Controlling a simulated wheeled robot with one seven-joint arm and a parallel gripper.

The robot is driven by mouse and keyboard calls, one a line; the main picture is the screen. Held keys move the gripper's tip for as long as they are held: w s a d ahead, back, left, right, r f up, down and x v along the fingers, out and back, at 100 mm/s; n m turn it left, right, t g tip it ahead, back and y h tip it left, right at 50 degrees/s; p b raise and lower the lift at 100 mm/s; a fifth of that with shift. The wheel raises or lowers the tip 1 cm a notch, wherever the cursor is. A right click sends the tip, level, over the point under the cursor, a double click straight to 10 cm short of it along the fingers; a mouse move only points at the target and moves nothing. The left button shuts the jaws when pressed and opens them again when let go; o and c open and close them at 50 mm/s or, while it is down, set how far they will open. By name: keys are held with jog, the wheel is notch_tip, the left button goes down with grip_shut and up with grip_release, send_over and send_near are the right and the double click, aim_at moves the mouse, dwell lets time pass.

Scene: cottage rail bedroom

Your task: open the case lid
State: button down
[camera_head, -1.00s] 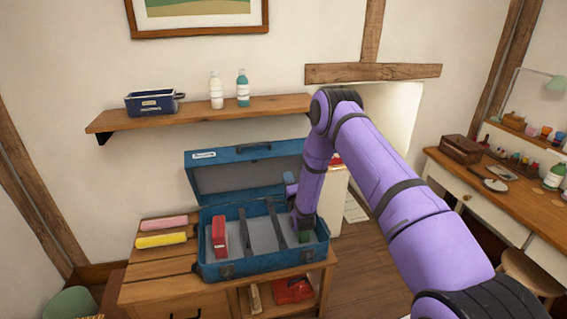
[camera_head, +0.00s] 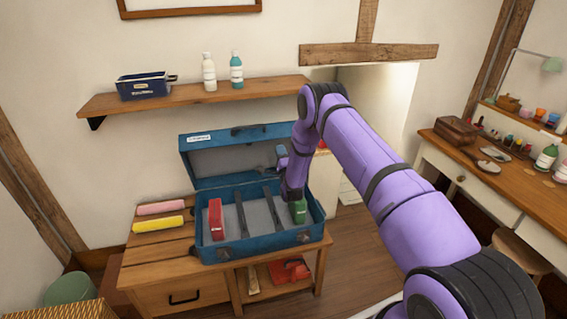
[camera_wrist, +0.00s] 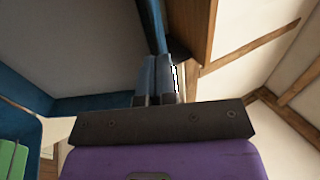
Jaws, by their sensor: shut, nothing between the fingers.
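The blue case (camera_head: 265,245) sits on the wooden cabinet. Its lid (camera_head: 238,158) stands raised at the back, with the grey inside showing. A red block (camera_head: 216,219) and a green block (camera_head: 298,211) are in the case, with two dark dividers between them. My gripper (camera_head: 282,157) is at the right part of the lid, in front of its inner side in the head view. In the wrist view my gripper's fingers (camera_wrist: 157,75) are together beside the blue lid edge (camera_wrist: 153,25), with nothing seen between them. I cannot tell whether they touch the lid.
A wooden shelf (camera_head: 190,97) above the case holds a navy box (camera_head: 145,87) and two bottles. Pink (camera_head: 161,208) and yellow (camera_head: 158,224) rolls lie left of the case. A desk (camera_head: 480,175) stands at the right.

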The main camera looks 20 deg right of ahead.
jog(key=shift+x, duration=1.8)
